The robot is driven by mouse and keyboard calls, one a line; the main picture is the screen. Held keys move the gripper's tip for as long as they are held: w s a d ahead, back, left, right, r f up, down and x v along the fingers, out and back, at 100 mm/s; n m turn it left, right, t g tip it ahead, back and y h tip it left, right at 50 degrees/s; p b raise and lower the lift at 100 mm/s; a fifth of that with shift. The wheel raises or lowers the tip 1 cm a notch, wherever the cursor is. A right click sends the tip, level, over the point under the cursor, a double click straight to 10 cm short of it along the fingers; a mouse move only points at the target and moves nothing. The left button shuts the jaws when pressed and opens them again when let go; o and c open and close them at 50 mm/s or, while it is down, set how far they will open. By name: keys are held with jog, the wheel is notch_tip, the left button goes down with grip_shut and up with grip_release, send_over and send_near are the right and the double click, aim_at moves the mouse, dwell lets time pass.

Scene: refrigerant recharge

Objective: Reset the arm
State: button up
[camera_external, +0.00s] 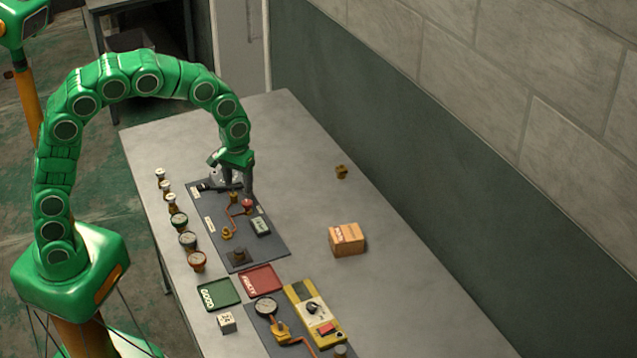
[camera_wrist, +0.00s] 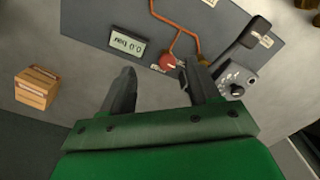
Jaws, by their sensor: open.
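My green arm arches over the grey table from the left in the external view. My gripper (camera_external: 237,184) points down above the far end of a dark panel (camera_external: 267,243). In the wrist view my gripper (camera_wrist: 160,70) has its two dark fingers spread, with nothing held between them. A red knob (camera_wrist: 168,61) on a copper pipe shows just beyond the fingertips, apparently below them; I cannot tell the exact gap. The knob also shows in the external view (camera_external: 247,203), close to one finger. A small display (camera_wrist: 127,42) sits beside it.
Several gauges and fittings (camera_external: 188,239) line the table's left edge. A green GOOD tray (camera_external: 222,298), a red tray (camera_external: 274,278), a second panel with a gauge and a yellow device (camera_external: 301,292) stand nearer. A cardboard box (camera_external: 347,239) is right. The table's far right is mostly clear.

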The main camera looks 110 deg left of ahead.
jog(key=s+d+r+m, duration=0.2)
jog(key=d, duration=0.5)
jog(key=s+d+r+m, duration=0.3)
jog(key=d, duration=0.5)
jog(key=s+d+r+m, duration=0.2)
jog(key=d, duration=0.5)
jog(key=s+d+r+m+g, duration=0.1)
jog(key=s+d+m, duration=0.8)
jog(key=s+d, duration=0.5)
jog(key=s, duration=0.4)
jog(key=shift+s+d+g, duration=0.2)
jog(key=shift+d+g, duration=0.1)
jog(key=shift+d, duration=0.1)
jog(key=shift+c, duration=0.2)
